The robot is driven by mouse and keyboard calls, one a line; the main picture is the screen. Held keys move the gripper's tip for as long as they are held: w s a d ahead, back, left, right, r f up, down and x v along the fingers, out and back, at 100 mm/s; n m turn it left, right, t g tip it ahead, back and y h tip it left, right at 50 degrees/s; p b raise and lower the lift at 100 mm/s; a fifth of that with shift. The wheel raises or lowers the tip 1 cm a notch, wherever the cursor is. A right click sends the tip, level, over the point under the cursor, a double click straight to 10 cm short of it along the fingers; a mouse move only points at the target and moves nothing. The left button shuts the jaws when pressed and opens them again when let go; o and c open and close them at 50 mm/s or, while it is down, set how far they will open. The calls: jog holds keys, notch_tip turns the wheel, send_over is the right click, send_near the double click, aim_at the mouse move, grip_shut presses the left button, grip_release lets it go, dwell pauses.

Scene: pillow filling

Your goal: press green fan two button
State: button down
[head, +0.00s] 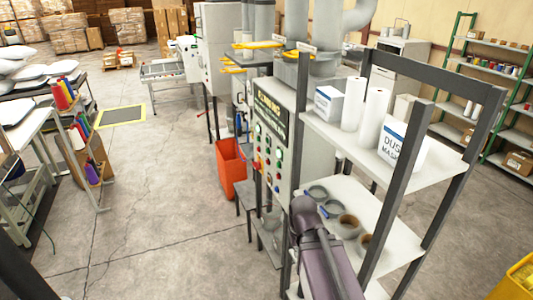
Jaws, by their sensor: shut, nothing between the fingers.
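The grey control cabinet (314,160) stands in the middle of the head view, with a dark sign (270,118) on its front. Below the sign are several small round buttons, some green (278,151) and some red. Their labels are too small to read, so I cannot tell which green one is fan two. My arm (325,250) rises from the bottom edge, in front of the shelf and near the lower part of the cabinet. My gripper cannot be made out in this view. Whether anything touches the panel is not visible.
A shelf rack (425,165) with white rolls, a dust mask box (401,145) and tape rolls stands close on the right. An orange bin (230,168) stands left of the cabinet. Thread spools (63,92) are on the far left. The floor (165,205) between is clear.

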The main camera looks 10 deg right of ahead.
notch_tip(320, 180, down, 26)
jog(key=b, duration=2.5)
jog(key=shift+a+b, duration=0.15)
jog(key=shift+b, duration=0.15)
jog(key=shift+s, duration=0.1)
